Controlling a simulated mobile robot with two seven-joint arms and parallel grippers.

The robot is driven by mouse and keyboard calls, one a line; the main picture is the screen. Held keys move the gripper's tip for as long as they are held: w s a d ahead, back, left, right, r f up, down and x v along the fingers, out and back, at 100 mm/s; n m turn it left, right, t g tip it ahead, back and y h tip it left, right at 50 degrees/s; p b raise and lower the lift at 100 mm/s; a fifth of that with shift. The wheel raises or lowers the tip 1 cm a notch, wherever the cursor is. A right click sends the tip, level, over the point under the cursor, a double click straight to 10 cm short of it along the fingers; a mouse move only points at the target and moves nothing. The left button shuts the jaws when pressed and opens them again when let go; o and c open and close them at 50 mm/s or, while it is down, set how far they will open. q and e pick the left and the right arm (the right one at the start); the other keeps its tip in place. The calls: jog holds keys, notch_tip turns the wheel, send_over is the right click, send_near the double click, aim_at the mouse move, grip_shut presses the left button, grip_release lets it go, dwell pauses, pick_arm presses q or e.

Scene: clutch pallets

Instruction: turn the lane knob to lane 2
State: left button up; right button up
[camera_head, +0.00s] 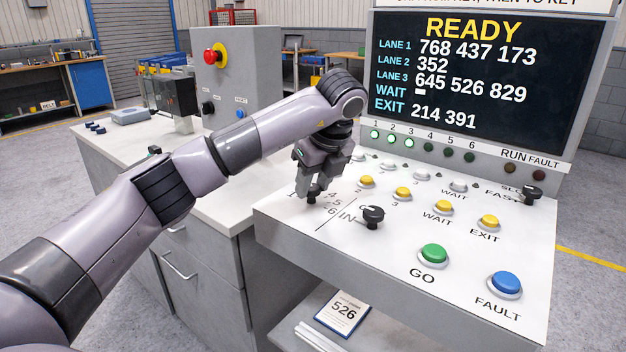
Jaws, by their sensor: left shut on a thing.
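The lane knob (311,197) is a small black knob at the left end of the white sloping control panel (310,231), with printed numbers around it. My left gripper (316,184) points down over it and is shut on it. The fingers hide most of the knob, so I cannot tell which number it points to. The screen (490,75) above reads READY, with Lane 2 showing 352. My right gripper is not in view.
A second black knob (372,216) stands close to the right of my gripper, by the IN label. Yellow buttons (403,192), a green GO button (433,254) and a blue FAULT button (505,284) stand on the panel. A grey box (238,75) with a red button stands behind.

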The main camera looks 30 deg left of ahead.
aim_at(323, 210)
pick_arm(q)
jog(key=shift+r+n, duration=0.1)
jog(key=shift+n, duration=0.4)
jog(key=o, duration=1)
jog(key=shift+o, duration=0.2)
jog(key=w+p+v, duration=0.1)
jog(key=p+v, duration=0.1)
jog(key=v, duration=0.5)
jog(key=shift+s, duration=0.35)
jog(key=shift+d, duration=0.1)
